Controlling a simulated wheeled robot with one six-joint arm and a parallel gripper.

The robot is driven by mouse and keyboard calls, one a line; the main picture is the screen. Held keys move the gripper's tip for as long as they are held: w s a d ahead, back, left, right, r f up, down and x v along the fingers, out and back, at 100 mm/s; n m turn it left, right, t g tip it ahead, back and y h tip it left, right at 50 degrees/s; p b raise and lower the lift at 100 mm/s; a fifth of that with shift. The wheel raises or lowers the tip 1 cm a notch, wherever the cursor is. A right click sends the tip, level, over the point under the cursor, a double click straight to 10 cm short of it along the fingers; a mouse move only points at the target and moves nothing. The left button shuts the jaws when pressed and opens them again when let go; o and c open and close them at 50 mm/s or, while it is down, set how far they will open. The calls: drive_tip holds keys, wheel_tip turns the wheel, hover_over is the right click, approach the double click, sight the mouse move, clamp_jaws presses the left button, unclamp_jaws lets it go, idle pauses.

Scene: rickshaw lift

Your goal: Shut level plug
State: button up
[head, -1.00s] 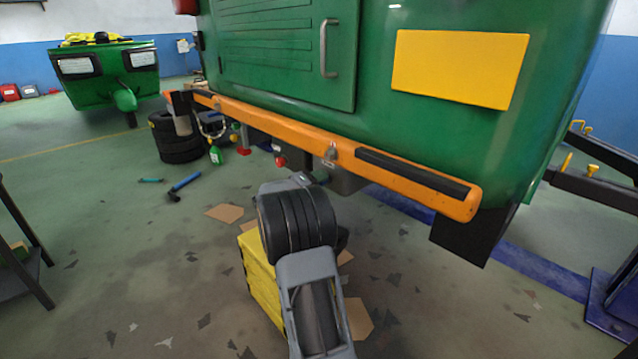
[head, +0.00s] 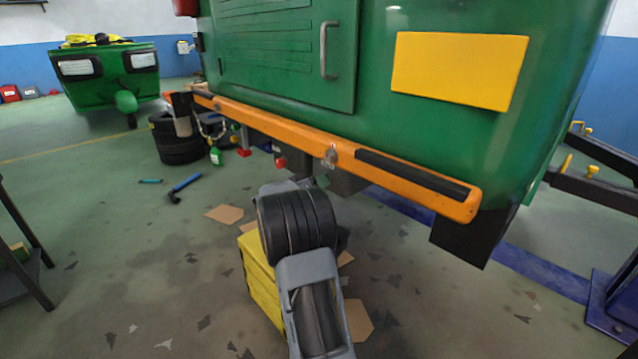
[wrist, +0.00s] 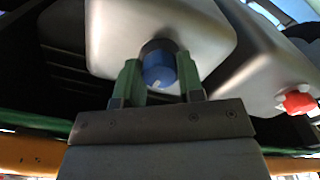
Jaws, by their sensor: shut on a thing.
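In the wrist view a round blue plug (wrist: 158,68) with a dark collar sits on the underside of a grey metal housing (wrist: 120,35). A small pale mark shows on the plug's near face. The green fingers of my gripper (wrist: 158,80) are on both sides of the plug and shut on it. Whether the plug is fully seated cannot be told. In the head view my arm reaches under the orange bumper, and the plug is hidden there behind the arm and bumper.
A red cap (wrist: 299,100) is on a grey part at the right of the wrist view. The orange bumper (head: 290,133) of the green vehicle (head: 370,90) hangs close above my arm. A yellow box (head: 262,285) stands beside my arm.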

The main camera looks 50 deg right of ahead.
idle(0.4)
drive_tip(key=o, duration=0.9)
drive_tip(key=shift+w+a+p, duration=0.15)
drive_tip(key=shift+a+p, duration=0.4)
drive_tip(key=shift+a, duration=1.75)
drive_tip(key=shift+w+a+p, duration=0.15)
drive_tip(key=shift+a+p, duration=0.45)
drive_tip(key=shift+a, duration=1.7)
drive_tip(key=shift+w+a+p, duration=0.15)
drive_tip(key=shift+a+p, duration=0.4)
drive_tip(key=shift+a, duration=1.75)
